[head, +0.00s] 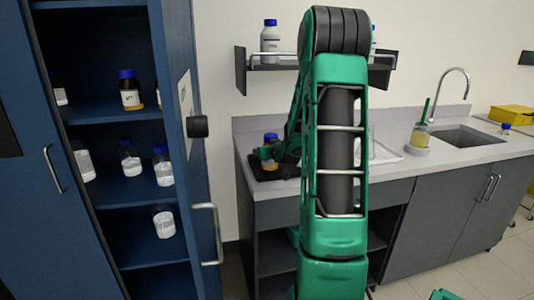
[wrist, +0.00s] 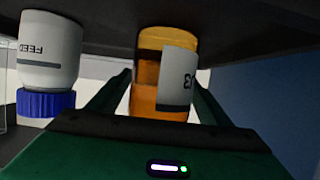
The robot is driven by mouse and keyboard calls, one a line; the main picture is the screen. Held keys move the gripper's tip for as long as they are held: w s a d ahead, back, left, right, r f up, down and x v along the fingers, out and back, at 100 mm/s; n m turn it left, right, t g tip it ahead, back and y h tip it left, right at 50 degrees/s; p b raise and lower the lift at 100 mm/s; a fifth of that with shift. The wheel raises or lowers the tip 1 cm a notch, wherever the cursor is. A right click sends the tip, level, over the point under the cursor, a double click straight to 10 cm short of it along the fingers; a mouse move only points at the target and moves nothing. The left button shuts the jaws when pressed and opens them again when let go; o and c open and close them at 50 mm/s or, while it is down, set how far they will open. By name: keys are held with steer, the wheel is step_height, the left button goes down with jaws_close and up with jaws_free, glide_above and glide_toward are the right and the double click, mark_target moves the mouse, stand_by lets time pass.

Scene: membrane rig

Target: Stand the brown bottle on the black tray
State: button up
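The brown bottle (head: 270,158), amber with a blue cap, is upright at the black tray (head: 258,174) on the left end of the counter. In the wrist view, which is upside down, the brown bottle (wrist: 160,75) has a white label and its base meets the dark tray surface (wrist: 235,25). I cannot tell whether it rests fully on the tray. My gripper (wrist: 164,82) has one finger close against each side of the bottle. In the head view my gripper (head: 268,153) is small and partly hidden by my arm.
A white FEED bottle (wrist: 50,55) with a blue cap stands beside the brown bottle. A wall shelf (head: 380,68) hangs above the counter (head: 440,152). A blue cabinet (head: 172,60) with an open door stands at the left. A sink (head: 465,137) is at the right.

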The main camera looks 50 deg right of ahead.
steer(key=v, duration=1.2)
steer(key=a, duration=0.2)
steer(key=s+a+f+g+y, duration=0.1)
steer(key=a, duration=0.1)
steer(key=s+a+f+n+g+y, duration=0.1)
steer(key=a, duration=0.2)
steer(key=shift+s, duration=0.2)
steer(key=s+a+g+y, duration=0.2)
steer(key=s+a+g, duration=0.2)
steer(key=s+a, duration=0.5)
steer(key=s+a+f+m+g+y, duration=0.1)
steer(key=s+a+g+y, duration=0.2)
steer(key=s+a, duration=0.6)
steer(key=s+g, duration=0.2)
steer(key=s, duration=0.5)
steer(key=shift+s+f+g, duration=0.2)
steer(key=shift+f+g, duration=0.1)
steer(key=shift+c, duration=0.6)
